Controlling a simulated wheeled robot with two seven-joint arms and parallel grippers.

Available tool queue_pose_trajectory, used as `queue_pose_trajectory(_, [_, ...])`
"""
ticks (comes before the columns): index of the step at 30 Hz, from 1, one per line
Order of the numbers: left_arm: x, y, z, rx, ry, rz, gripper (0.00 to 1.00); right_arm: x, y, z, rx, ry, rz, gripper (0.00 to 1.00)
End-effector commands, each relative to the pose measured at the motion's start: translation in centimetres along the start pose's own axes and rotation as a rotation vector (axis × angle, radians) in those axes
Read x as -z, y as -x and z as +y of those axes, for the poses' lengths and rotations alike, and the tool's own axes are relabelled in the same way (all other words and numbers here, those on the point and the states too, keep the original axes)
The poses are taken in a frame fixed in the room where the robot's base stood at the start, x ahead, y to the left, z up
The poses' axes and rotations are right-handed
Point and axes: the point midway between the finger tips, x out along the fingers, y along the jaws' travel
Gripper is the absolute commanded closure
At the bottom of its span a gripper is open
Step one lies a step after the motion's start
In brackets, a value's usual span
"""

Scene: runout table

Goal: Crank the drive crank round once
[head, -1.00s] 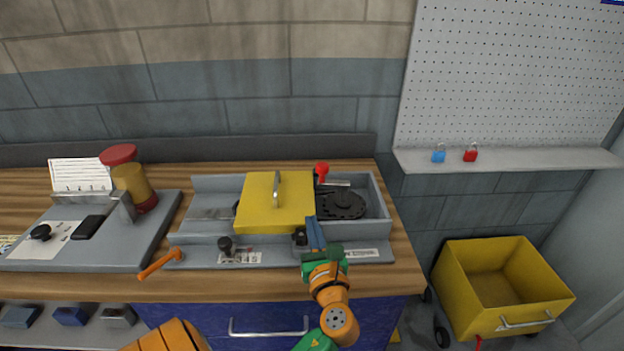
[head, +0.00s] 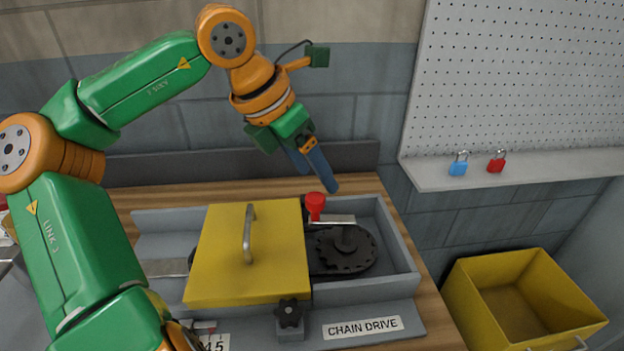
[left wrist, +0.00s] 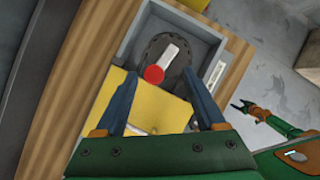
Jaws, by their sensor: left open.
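The drive crank has a red knob (head: 315,205) on a pale metal arm (head: 333,220), above a dark toothed wheel (head: 350,255) in the grey chain drive tray. The knob points left, toward the yellow cover's right edge. My left gripper (head: 317,178) is open and empty, just above and behind the knob. In the left wrist view, the red knob (left wrist: 153,74) lies between and beyond the two blue fingers (left wrist: 160,88), with no visible contact. My right gripper (left wrist: 241,104) shows small at the right of the left wrist view; its jaws are too small to judge.
The yellow cover (head: 235,275) with a metal handle stands left of the crank. A black star knob (head: 290,313) is at its front. Grey tray walls (head: 405,245) surround the wheel. Blue and red padlocks (head: 458,165) sit on the right shelf. A yellow bin (head: 520,300) stands on the floor.

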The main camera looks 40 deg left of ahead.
Motion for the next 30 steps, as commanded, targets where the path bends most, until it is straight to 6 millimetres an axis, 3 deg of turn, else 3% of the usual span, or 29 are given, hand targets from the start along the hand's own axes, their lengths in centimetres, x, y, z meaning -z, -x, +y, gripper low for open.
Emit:
queue_pose_trajectory(4, [1.6,0.9,0.4,-0.096,0.065,0.079,0.28,-0.1,-0.3,0.1,-0.002,0.001,-0.002,0.28])
queue_pose_trajectory(15, [2.1,-5.2,1.0,-0.095,0.066,0.082,0.28,-0.4,-0.1,0.6,-0.009,0.003,-0.008,0.28])
queue_pose_trajectory(23, [2.1,-5.6,1.0,-0.095,0.065,0.078,0.28,-0.4,-0.1,0.6,-0.009,0.003,-0.008,0.28])
queue_pose_trajectory(30, [2.1,-5.6,1.0,-0.095,0.065,0.078,0.93,-0.3,-0.1,0.3,-0.005,0.001,-0.007,0.28])
